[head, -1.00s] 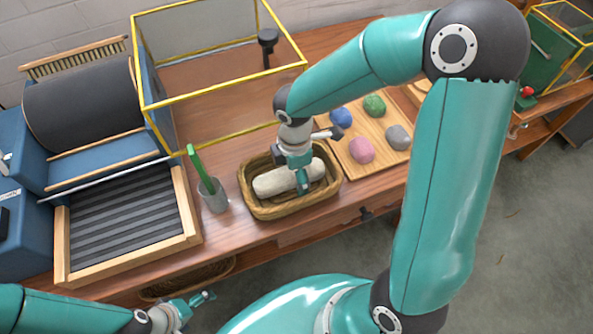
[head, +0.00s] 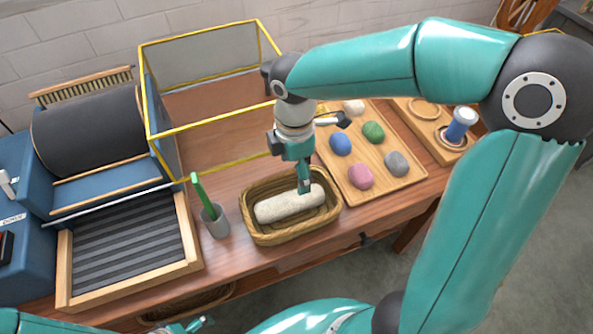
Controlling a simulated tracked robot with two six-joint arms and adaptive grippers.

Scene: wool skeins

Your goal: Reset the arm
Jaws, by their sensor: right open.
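My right gripper (head: 303,180) is over the wicker basket (head: 262,236), pointing down. Its jaws are open, with a fingertip close above or at the right part of the cream wool roll (head: 288,204); I cannot tell whether they touch. The roll lies lengthwise in the basket. My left gripper (head: 198,325) shows only in part at the bottom edge, and its jaws cannot be made out.
A wooden tray (head: 408,180) with several coloured wool balls lies right of the basket. A grey cup (head: 215,222) with a green-handled tool stands left of it. A yellow-edged clear guard (head: 205,127) rises behind. A ribbed tray (head: 130,235) lies at left.

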